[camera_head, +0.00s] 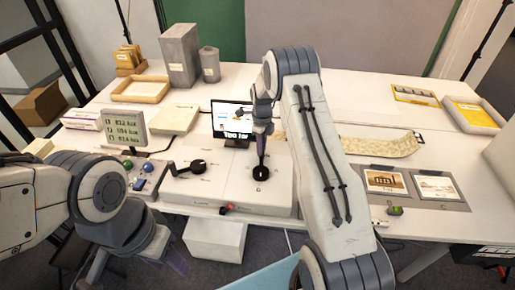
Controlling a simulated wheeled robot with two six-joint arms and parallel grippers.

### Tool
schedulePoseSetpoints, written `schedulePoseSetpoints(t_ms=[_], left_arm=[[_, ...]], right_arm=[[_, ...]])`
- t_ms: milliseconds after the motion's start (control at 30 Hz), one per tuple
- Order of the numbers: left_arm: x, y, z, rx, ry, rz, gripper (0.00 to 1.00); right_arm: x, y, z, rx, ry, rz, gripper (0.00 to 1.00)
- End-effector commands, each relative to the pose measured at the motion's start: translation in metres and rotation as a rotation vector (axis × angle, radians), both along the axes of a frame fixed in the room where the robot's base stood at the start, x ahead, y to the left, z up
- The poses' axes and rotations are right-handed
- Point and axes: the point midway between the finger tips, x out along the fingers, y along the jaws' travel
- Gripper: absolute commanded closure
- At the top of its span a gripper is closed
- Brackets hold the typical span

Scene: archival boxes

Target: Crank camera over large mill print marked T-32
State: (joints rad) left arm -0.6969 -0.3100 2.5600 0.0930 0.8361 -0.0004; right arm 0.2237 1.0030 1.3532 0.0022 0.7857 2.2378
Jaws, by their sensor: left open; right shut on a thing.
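My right gripper (262,143) points down over the white control box (230,190) and is shut on the upright black handle of the right crank (260,172). The left crank (199,166) is a black disc with an arm pointing left; nothing touches it. My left gripper (138,264) is open and empty, low at the left, in front of the table edge. Two framed prints lie on a grey mat at the right: a brown one (386,182) and a pale one (436,186). Their markings are too small to read. I cannot make out the camera.
A patterned strip (370,143) lies behind my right arm. Trays (140,89) and grey boxes (180,55) stand at the back left.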

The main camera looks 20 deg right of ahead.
Motion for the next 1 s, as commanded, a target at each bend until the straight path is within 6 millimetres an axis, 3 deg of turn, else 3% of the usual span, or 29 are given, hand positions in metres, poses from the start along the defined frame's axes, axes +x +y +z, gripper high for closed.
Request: schedulePoseSetpoints(t_ms=[667,700,767,1000], left_arm=[[0.0000,0.0001,-0.0008,0.000,0.000,0.000,0.50],[0.0000,-0.0001,-0.0008,0.000,0.000,0.000,0.50],[0.0001,0.0000,-0.0008,0.000,0.000,0.000,0.50],[0.0001,0.0000,-0.0009,0.000,0.000,0.000,0.50]], right_arm=[[-0.0019,-0.0081,0.0018,-0.004,-0.005,0.006,1.00],[-0.0019,-0.0081,0.0018,-0.004,-0.005,0.006,0.68],[-0.0019,-0.0080,0.0018,-0.004,-0.005,0.006,0.45],[-0.0025,-0.0064,0.0007,-0.002,-0.002,0.006,0.42]])
